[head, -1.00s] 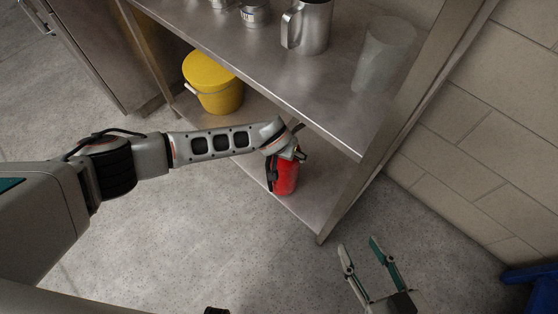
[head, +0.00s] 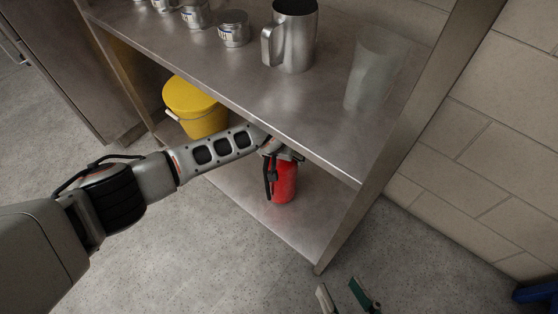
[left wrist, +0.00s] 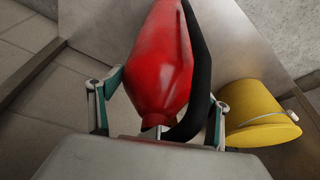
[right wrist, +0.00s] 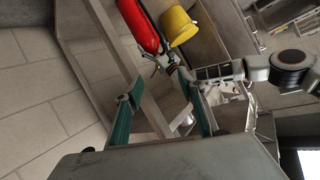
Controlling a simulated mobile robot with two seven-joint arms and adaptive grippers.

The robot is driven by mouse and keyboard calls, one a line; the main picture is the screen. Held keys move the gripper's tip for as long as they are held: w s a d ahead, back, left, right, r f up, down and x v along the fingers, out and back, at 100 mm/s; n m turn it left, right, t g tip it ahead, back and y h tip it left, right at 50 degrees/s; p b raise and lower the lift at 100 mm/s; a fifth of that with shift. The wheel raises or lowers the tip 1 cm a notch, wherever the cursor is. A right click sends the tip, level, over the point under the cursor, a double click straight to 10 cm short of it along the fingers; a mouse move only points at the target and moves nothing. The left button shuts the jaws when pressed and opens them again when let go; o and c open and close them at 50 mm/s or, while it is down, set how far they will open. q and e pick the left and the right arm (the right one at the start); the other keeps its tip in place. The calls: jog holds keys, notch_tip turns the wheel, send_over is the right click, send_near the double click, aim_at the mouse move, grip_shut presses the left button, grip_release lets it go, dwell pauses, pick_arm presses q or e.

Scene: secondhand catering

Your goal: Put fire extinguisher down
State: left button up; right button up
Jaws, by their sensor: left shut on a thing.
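The red fire extinguisher (head: 283,180) is upright at the lower shelf (head: 312,225), under the top shelf. My left arm reaches in from the left, and its gripper is shut on the extinguisher's upper end, mostly hidden by the arm and shelf edge in the head view. In the left wrist view the extinguisher (left wrist: 160,62) with its black hose lies between the two fingers (left wrist: 160,100). I cannot tell whether its base touches the shelf. My right gripper (head: 344,298) is open and empty at the bottom of the head view; it also shows in the right wrist view (right wrist: 165,118).
A yellow bucket (head: 196,110) stands on the lower shelf left of the extinguisher. The top shelf (head: 250,80) holds a metal jug (head: 293,40), a clear container (head: 374,70) and several tins (head: 233,28). A shelf post (head: 335,235) stands at the right. A tiled wall (head: 480,150) is beyond.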

pick_arm(q)
jog(key=shift+w+d+f, duration=0.1)
jog(key=shift+w+d, duration=0.1)
jog(key=shift+w, duration=0.15)
pick_arm(e)
jog(key=shift+s+a+m, duration=0.1)
jog(key=shift+a+m, duration=0.3)
jog(key=shift+a, duration=0.05)
jog(key=shift+r, duration=0.1)
pick_arm(q)
jog(key=o, duration=1.7)
jog(key=shift+s+a+f+b, duration=0.2)
jog(key=shift+s+f+b, duration=0.1)
jog(key=shift+f, duration=0.15)
jog(key=o, duration=0.4)
jog(key=shift+r, duration=0.1)
pick_arm(e)
jog(key=shift+s, duration=0.1)
